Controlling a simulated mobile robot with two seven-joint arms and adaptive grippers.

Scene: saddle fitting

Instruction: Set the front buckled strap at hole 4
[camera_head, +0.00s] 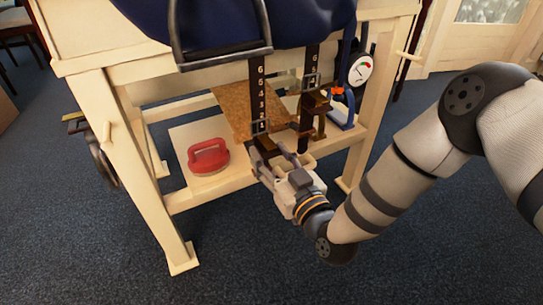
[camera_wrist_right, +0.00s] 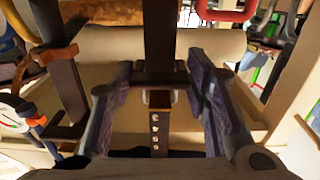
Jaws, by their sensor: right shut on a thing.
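A dark numbered strap (camera_head: 257,91) hangs below the blue saddle (camera_head: 225,20); its numbers run from 6 at the top to 1 at the bottom. A metal buckle frame (camera_head: 260,127) sits around its low end, near number 1. A second numbered strap (camera_head: 312,62) hangs to its right. My right gripper (camera_head: 270,150) is at the low end of the first strap. In the right wrist view its fingers (camera_wrist_right: 162,88) stand either side of the buckle (camera_wrist_right: 160,97), shut on it. Several holes show in the strap part below (camera_wrist_right: 156,130). My left gripper is out of view.
A red round object with a handle (camera_head: 208,157) lies on the pale lower shelf (camera_head: 190,135). A white dial gauge (camera_head: 360,69) and blue stand (camera_head: 342,112) are at the right. A wooden leg (camera_head: 140,170) stands at the left.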

